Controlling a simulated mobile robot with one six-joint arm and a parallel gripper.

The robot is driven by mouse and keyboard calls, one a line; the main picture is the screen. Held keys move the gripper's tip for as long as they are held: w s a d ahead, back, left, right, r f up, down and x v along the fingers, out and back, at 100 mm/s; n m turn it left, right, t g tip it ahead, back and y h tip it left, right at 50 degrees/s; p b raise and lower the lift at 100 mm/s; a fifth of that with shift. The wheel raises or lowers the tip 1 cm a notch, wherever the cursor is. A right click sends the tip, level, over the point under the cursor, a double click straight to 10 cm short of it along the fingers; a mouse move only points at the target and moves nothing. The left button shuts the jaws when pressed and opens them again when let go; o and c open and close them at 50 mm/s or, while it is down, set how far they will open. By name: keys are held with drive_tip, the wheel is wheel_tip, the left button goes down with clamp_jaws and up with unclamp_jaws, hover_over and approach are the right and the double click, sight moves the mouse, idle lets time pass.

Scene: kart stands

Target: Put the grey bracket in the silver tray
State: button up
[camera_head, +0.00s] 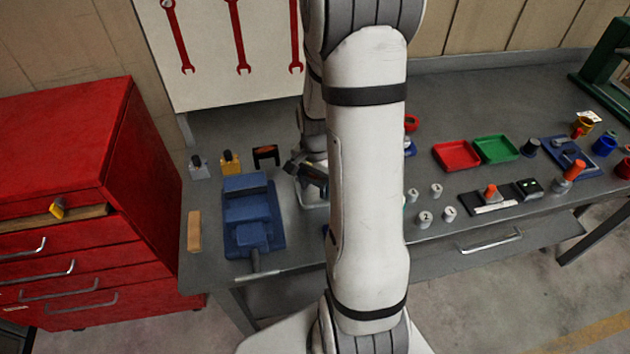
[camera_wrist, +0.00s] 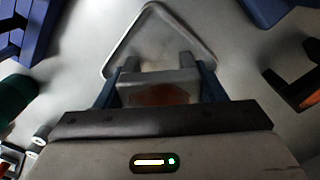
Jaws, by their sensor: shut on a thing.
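My gripper (camera_wrist: 160,72) is shut on the grey bracket (camera_wrist: 158,84), which sits between the two blue-grey fingers in the wrist view. The silver tray (camera_wrist: 151,10) lies beyond it, and its raised rim shows around and past the fingertips. The bracket overlaps the near part of the tray in this view; I cannot tell whether it touches the tray floor. In the head view my gripper (camera_head: 308,176) is over the silver tray (camera_head: 312,205), mostly hidden by my arm, and the bracket cannot be made out there.
A blue vise (camera_head: 250,212) stands left of the tray. A black bracket-like piece (camera_head: 266,152) with a red-brown part stands behind. A red tray (camera_head: 456,156), a green tray (camera_head: 496,149) and several small grey cylinders are to the right. A red cabinet (camera_head: 75,180) stands at left.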

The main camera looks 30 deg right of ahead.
drive_tip(key=shift+f, duration=0.2)
drive_tip(key=shift+f, duration=0.2)
drive_tip(key=o, duration=1)
wheel_tip(320, 180, up, 12)
drive_tip(key=shift+r+b, duration=0.1)
drive_tip(key=shift+b, duration=0.2)
drive_tip(key=s+a+r+n+t, duration=0.3)
drive_tip(key=s+a+r+n, duration=0.5)
drive_tip(key=s+a+n, duration=0.4)
drive_tip(key=shift+s+a+r, duration=0.3)
drive_tip(key=shift+s, duration=0.05)
